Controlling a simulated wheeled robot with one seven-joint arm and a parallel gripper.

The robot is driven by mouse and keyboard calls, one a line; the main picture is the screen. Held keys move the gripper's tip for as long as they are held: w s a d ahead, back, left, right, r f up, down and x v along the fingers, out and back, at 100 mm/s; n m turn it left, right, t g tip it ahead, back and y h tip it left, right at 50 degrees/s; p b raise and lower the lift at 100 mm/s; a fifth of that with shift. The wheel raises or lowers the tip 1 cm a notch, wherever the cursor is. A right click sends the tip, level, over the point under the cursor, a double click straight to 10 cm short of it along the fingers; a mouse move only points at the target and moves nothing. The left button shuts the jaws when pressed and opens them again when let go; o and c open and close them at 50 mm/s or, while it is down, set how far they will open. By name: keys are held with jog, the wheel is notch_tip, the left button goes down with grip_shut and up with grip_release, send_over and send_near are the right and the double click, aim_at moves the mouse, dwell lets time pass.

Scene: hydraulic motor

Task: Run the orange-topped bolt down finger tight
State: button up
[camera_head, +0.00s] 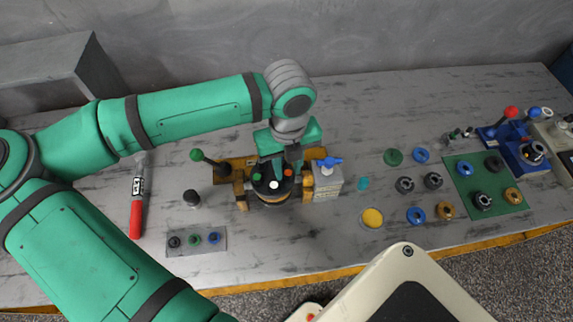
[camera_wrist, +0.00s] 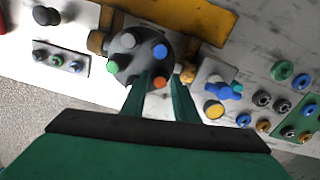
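The round dark motor (camera_head: 270,197) sits in a yellow-brown fixture in mid-bench, with colour-topped bolts on its upper face. The orange-topped bolt (camera_head: 288,172) is on its right side in the head view, and it shows at the near edge of the motor in the wrist view (camera_wrist: 159,83). A green top (camera_head: 257,176), a white top (camera_head: 273,184) and a blue top (camera_wrist: 160,51) are on the same face. My gripper (camera_wrist: 161,78) points down over the motor, its fingers apart on either side of the orange top. Contact cannot be told. The bolt's shank is hidden.
A green-handled lever (camera_head: 197,155) stands left of the motor. A grey block with a blue handle (camera_head: 327,180) stands close on the right. A tray of knobs (camera_head: 197,240) lies front left. Several rings and a green mat (camera_head: 512,205) lie to the right.

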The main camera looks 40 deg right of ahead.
jog(key=shift+a+f, duration=0.1)
jog(key=shift+f, duration=0.05)
jog(key=shift+s+d+f, duration=0.2)
jog(key=shift+f, duration=0.05)
jog(key=shift+a+f, duration=0.1)
jog(key=shift+f, duration=0.05)
jog(key=shift+r, duration=0.2)
dwell(0.4)
jog(key=c, duration=0.6)
jog(key=m, duration=0.3)
jog(key=shift+m, duration=0.3)
jog(key=shift+w, duration=0.15)
jog(key=shift+m, duration=0.3)
